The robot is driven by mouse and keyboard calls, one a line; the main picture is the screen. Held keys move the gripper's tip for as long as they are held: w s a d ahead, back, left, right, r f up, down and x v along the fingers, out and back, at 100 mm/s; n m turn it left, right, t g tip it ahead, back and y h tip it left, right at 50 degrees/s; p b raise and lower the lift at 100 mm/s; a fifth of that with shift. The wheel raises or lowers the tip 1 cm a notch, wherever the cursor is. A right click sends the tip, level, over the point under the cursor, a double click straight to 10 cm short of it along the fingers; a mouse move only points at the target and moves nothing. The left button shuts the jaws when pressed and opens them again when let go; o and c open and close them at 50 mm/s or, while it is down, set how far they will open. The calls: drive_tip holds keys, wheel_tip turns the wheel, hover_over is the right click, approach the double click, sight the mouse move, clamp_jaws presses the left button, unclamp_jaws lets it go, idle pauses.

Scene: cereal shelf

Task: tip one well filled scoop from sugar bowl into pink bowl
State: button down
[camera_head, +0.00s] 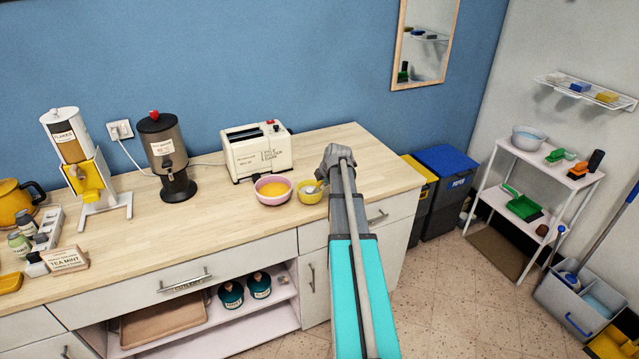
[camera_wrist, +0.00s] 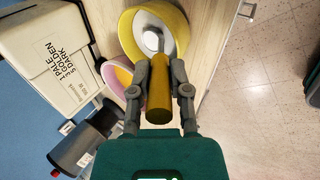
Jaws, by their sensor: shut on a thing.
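The pink bowl (camera_head: 261,198) stands on the wooden counter with yellow-orange contents. The smaller yellow bowl (camera_head: 309,198), with white contents, stands just to its right. In the wrist view the yellow bowl (camera_wrist: 127,32) is directly ahead of my gripper, and the pink bowl (camera_wrist: 113,82) is partly hidden to its left. My gripper (camera_wrist: 159,78) is shut on the amber handle of a scoop (camera_wrist: 158,100). The scoop's pale head is over or in the yellow bowl; its depth and load are unclear. In the head view my gripper (camera_head: 328,172) is just right of the yellow bowl.
A cream toaster (camera_head: 258,152) stands behind the pink bowl. A dark dispenser (camera_head: 167,155) and a flakes dispenser (camera_head: 85,165) stand further left. The counter's front left-middle is clear. The counter ends right of my arm, near lidded bins (camera_head: 443,180).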

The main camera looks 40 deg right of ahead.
drive_tip(key=shift+r+p, duration=0.7)
drive_tip(key=shift+r, duration=0.15)
drive_tip(key=shift+r, duration=0.1)
idle(1.1)
drive_tip(key=shift+w+r+g+p, duration=0.3)
drive_tip(key=shift+w+g+p, duration=0.2)
drive_tip(key=shift+g+p, duration=0.3)
idle(0.4)
drive_tip(key=shift+s+f+t+b, duration=0.3)
drive_tip(key=shift+s+t+b, duration=0.25)
drive_tip(key=shift+t+b, duration=0.2)
idle(1.1)
drive_tip(key=shift+r+p, duration=0.25)
drive_tip(key=shift+p, duration=0.1)
idle(0.3)
drive_tip(key=shift+r+p, duration=3.7)
drive_tip(key=shift+r, duration=0.1)
